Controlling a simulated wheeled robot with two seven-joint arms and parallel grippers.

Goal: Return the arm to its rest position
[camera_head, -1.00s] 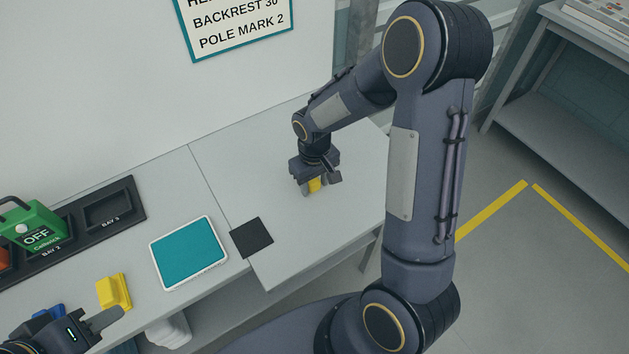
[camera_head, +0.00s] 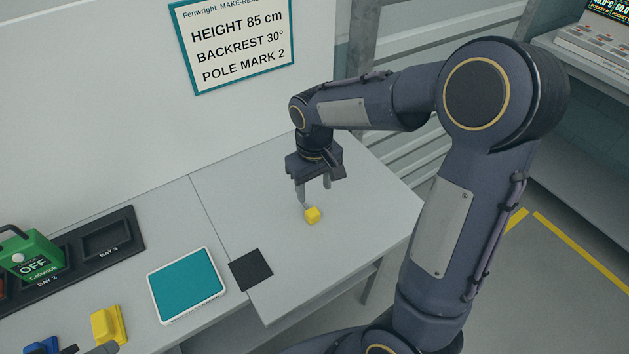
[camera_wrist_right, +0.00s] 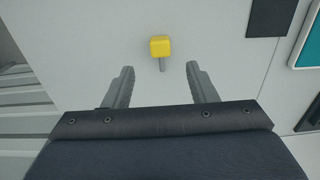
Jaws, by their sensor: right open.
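My right arm reaches in from the right in the head view. Its gripper (camera_head: 315,195) points down over the right part of the bench, open and empty. A small yellow block (camera_head: 312,215) stands on the bench top just below the fingertips, apart from them. In the right wrist view the yellow block (camera_wrist_right: 160,46), with a short grey stem, lies beyond the gap between the two spread fingers (camera_wrist_right: 159,82). Only a grey fingertip of my left gripper (camera_head: 101,348) shows at the bottom left edge; the rest is out of frame.
The bench (camera_head: 240,205) holds a dark square pad (camera_head: 251,270), a teal-topped tray (camera_head: 187,284), a larger yellow piece (camera_head: 108,325) and a black bay rack (camera_head: 125,240) with a green OFF unit (camera_head: 34,252). A sign (camera_head: 235,45) hangs behind. A side shelf stands right.

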